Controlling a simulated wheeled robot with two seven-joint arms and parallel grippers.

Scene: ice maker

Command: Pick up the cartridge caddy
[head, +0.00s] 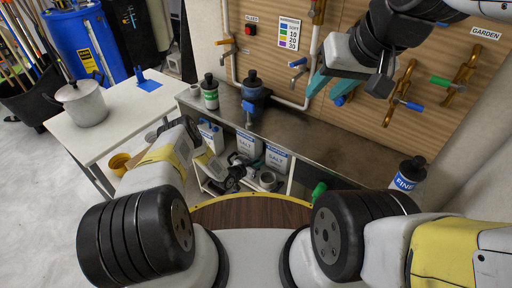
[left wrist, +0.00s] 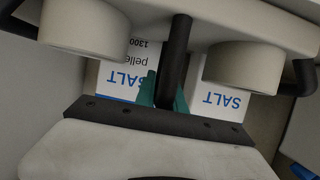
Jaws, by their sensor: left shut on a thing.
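The cartridge caddy shows in the left wrist view as a pale beige holder with two round cups (left wrist: 240,68) and a dark upright bar (left wrist: 176,50) between them. The teal fingertips of my left gripper (left wrist: 164,92) are closed on that bar. In the head view my left gripper (head: 239,172) reaches under the counter at the low shelf, beside a grey round part (head: 268,180) that looks like one cup. Most of the caddy is hidden there. My right gripper (head: 332,84) is up in front of the pegboard, its teal fingers apart and empty.
White salt boxes (head: 277,158) stand behind the caddy. A white table (head: 128,120) with a pot (head: 82,102) is at left.

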